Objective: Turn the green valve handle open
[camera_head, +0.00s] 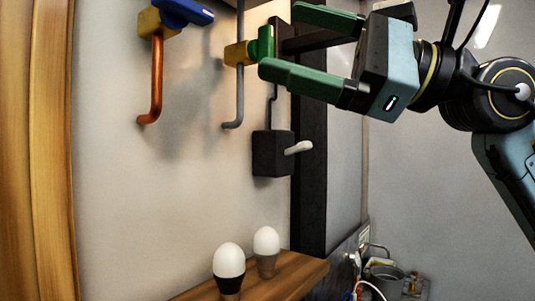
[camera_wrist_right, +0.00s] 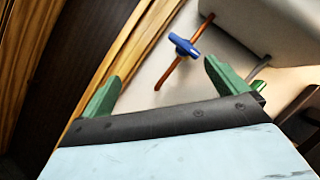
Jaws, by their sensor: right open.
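The green valve handle (camera_head: 265,43) sits on the right side of a yellow valve body (camera_head: 238,53) on the wall, with a grey pipe (camera_head: 239,97) below it. My right gripper (camera_head: 279,40) comes in from the right in the head view. Its green fingers are spread apart, with the handle close to their tips. I cannot tell whether they touch it. My left gripper is not in view.
A blue valve handle (camera_head: 184,11) on a copper pipe (camera_head: 156,80) is to the left. Below are a black box (camera_head: 272,153) with a white lever (camera_head: 298,147), and two white bulbs (camera_head: 229,261) on a wooden shelf (camera_head: 285,279). A dark post (camera_head: 311,190) stands behind.

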